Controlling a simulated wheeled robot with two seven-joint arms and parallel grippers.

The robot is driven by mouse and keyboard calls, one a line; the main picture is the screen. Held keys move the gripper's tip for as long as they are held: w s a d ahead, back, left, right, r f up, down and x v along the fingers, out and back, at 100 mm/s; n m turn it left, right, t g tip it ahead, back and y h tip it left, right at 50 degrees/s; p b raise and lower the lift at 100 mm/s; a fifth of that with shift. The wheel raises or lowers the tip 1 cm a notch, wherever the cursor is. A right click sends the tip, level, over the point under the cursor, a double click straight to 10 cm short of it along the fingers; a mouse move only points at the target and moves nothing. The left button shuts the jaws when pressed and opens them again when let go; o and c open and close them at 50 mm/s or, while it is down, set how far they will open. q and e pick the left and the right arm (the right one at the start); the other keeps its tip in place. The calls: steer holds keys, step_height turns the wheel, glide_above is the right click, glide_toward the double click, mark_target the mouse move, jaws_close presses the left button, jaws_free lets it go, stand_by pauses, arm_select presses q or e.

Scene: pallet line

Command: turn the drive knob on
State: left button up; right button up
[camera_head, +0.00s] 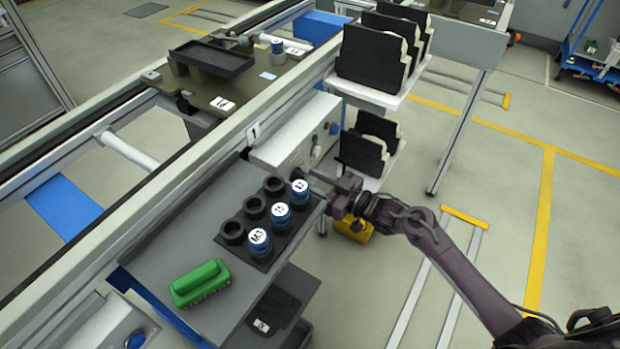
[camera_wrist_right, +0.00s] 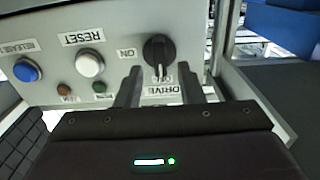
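The drive knob (camera_wrist_right: 159,50) is a black rotary knob with a pale pointer line on the grey control box (camera_head: 290,132). In the right wrist view the panel appears upside down, with an ON label (camera_wrist_right: 127,53) left of the knob and a DRIVE label (camera_wrist_right: 162,92) below it. The pointer points down in that view, toward a partly covered label, not at ON. My right gripper (camera_head: 309,180) is open in front of the panel. Its two fingers straddle the area just below the knob in the wrist view; contact cannot be seen. My left gripper is not in view.
The panel also has a white reset button (camera_wrist_right: 90,63), a blue release button (camera_wrist_right: 27,70) and small lamps. A green brush-like object (camera_head: 199,283) lies on the grey shelf.

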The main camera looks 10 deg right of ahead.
steer(key=shift+w+a, duration=0.4)
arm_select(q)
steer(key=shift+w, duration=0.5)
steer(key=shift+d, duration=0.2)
arm_select(e)
jaws_close()
arm_select(q)
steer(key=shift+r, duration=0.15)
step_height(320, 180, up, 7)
steer(key=p, duration=0.7)
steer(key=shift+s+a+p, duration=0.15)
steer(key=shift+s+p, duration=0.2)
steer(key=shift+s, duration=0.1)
arm_select(e)
steer(key=shift+w+d+f+m, duration=0.1)
steer(key=shift+f+m, duration=0.05)
steer(key=shift+m, duration=2.8)
steer(key=shift+w+d+f+m, duration=0.15)
steer(key=shift+f+m, duration=0.05)
steer(key=shift+m, duration=2.8)
steer(key=shift+w+d+f+m, duration=0.1)
steer(key=shift+f+m, duration=0.05)
steer(key=shift+m, duration=2.8)
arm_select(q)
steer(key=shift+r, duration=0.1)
